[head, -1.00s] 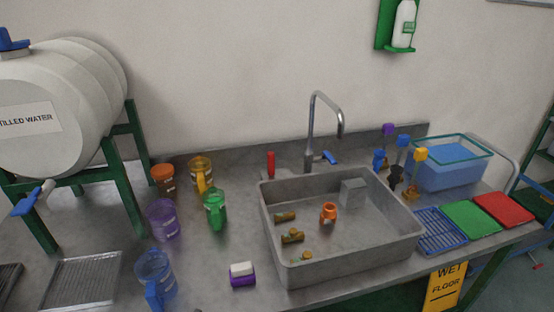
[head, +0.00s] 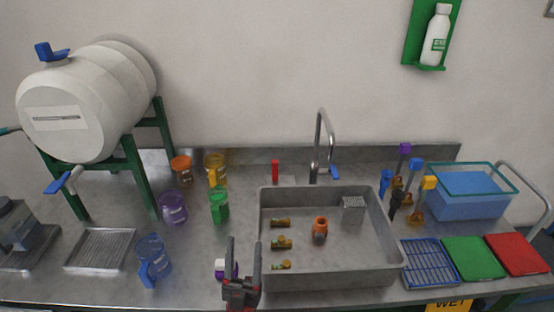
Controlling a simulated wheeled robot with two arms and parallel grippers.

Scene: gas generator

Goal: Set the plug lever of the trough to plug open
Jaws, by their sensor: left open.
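The trough (head: 330,280) is a grey rectangular basin set on the metal bench, right of the middle in the head view. A small upright red lever (head: 275,171) stands behind its back left corner, and it looks like the plug lever. Inside the trough are a small grey perforated block (head: 353,204), an orange fitting (head: 320,228) and several brass-coloured pieces (head: 281,244). My left gripper (head: 243,246) is at the bottom middle, left of the trough's front left corner. Its two fingers point up, apart and with nothing between them. My right gripper is not in view.
A steel tap with a blue handle (head: 335,173) stands behind the trough. Coloured jugs, including a green one (head: 219,206), stand left of it. A white and purple block (head: 221,269) sits beside my left gripper. A white barrel (head: 90,105) rests on a green stand.

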